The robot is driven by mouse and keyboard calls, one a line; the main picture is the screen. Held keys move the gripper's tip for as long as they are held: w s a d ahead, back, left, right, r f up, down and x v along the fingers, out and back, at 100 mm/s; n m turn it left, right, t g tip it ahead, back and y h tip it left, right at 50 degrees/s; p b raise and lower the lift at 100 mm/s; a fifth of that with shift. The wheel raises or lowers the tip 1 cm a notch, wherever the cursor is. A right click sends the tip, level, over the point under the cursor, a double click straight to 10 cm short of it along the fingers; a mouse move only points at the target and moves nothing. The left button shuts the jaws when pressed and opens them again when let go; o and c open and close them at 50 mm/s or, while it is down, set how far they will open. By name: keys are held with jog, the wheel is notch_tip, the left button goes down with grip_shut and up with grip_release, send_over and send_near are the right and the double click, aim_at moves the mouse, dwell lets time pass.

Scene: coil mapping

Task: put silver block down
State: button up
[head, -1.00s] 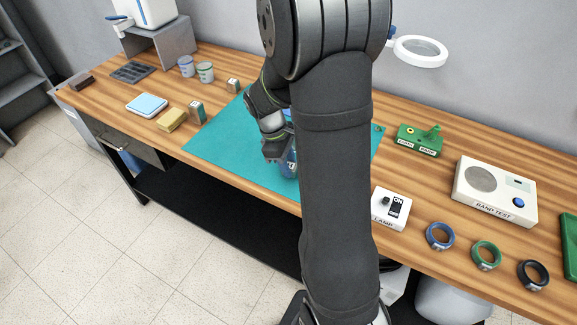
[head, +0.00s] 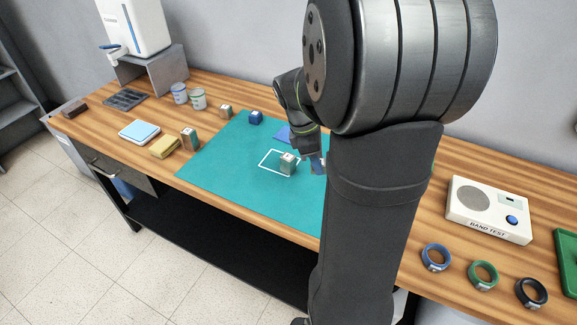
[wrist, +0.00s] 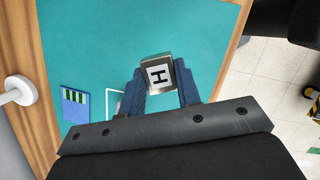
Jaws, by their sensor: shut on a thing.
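The silver block (wrist: 157,73), with a letter H on its pale top face, sits between the two blue fingers of my gripper (wrist: 159,88) in the wrist view. The fingers are shut on it, low over the teal mat (wrist: 205,35); I cannot tell whether it touches the mat.
A blue card (head: 284,134) and a small blue block (head: 255,117) lie on the mat (head: 220,170). Several blocks, a sponge and cups stand to the left. The mat's left part is clear.

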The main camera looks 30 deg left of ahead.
jog(key=w+a+n+t+y, duration=0.1)
jog(key=w+a+n+y, duration=0.1)
jog(key=w+a+n, duration=0.6)
jog(key=w+a+n+t+y, duration=0.1)
jog(key=w+a+n, duration=0.35)
jog(key=a, duration=0.75)
send_over(241, 144)
jog(key=s, duration=0.1)
jog(key=shift+n, duration=0.35)
notch_tip(241, 144, down, 7)
jog(key=shift+s, duration=0.1)
jog(key=shift+f, duration=2)
jog(key=shift+f, duration=0.2)
jog(key=o, duration=1)
jog(key=shift+r, duration=0.1)
